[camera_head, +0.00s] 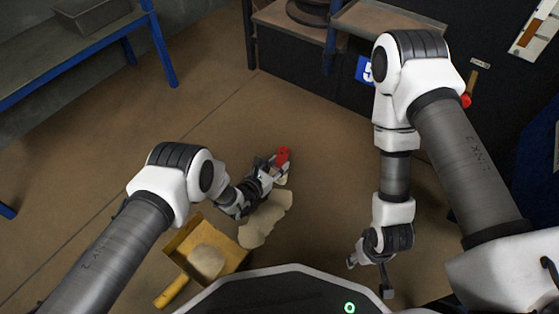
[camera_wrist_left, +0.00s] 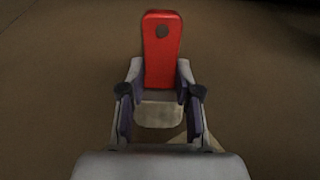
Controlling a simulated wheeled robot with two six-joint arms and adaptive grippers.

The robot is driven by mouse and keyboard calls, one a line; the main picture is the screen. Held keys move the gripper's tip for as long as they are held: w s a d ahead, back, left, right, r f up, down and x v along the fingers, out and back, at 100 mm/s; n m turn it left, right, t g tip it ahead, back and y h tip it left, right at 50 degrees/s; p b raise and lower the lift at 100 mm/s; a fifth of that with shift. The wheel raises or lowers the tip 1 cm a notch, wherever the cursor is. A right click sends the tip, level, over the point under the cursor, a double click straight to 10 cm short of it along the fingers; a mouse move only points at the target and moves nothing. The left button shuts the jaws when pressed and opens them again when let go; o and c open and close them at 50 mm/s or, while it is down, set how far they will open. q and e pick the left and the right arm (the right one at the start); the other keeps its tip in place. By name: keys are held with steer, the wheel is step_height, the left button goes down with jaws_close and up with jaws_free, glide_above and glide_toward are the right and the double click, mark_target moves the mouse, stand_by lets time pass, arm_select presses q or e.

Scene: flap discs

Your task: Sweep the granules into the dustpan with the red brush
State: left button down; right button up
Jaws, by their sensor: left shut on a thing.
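My left gripper (camera_head: 266,168) is shut on the red brush (camera_head: 283,156) just above the brown floor. The brush's red part fills the upper middle of the left wrist view (camera_wrist_left: 162,48), between the fingers (camera_wrist_left: 160,98); its pale lower part shows below. A patch of pale granules (camera_head: 266,217) lies on the floor beside and below the left gripper. The yellow dustpan (camera_head: 233,256) lies to the lower left, its handle pointing down-left, with a heap of pale granules (camera_head: 207,261) in it. My right gripper (camera_head: 367,272) is open and empty at the lower right.
A blue-framed bench (camera_head: 75,50) stands at the upper left. A dark cabinet or bench (camera_head: 300,92) with a grey tray (camera_head: 388,20) is along the back. The floor (camera_head: 220,120) between them and the granules is clear.

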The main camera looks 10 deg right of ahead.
arm_select(q)
steer(key=shift+f+p+v, duration=0.25)
steer(key=shift+p+v, duration=0.5)
steer(key=shift+v, duration=0.35)
steer(key=shift+f+p+v, duration=0.25)
steer(key=shift+p+v, duration=0.55)
steer(key=shift+v, duration=0.3)
steer(key=shift+f+p+v, duration=0.3)
steer(key=shift+p+v, duration=0.45)
steer(key=shift+v, duration=0.35)
steer(key=shift+p+v, duration=0.8)
steer(key=shift+v, duration=0.3)
steer(key=shift+s+a+f, duration=0.2)
steer(key=shift+s+a, duration=0.1)
steer(key=shift+s, duration=0.1)
steer(key=shift+p+v, duration=0.8)
steer(key=shift+p, duration=0.05)
steer(key=shift+s+a+f, duration=0.2)
steer(key=shift+s+a, duration=0.1)
steer(key=shift+a, duration=0.1)
steer(key=shift+p+v, duration=0.85)
steer(key=shift+s+a+f+p, duration=0.25)
steer(key=shift+s+a+p, duration=0.35)
steer(key=shift+s+a, duration=0.5)
steer(key=shift+p+v, duration=0.7)
steer(key=shift+v, duration=0.4)
steer(key=shift+s+a+f+p, duration=0.15)
steer(key=shift+s+a+p, duration=0.35)
steer(key=shift+s+a, duration=0.5)
steer(key=shift+f, duration=0.1)
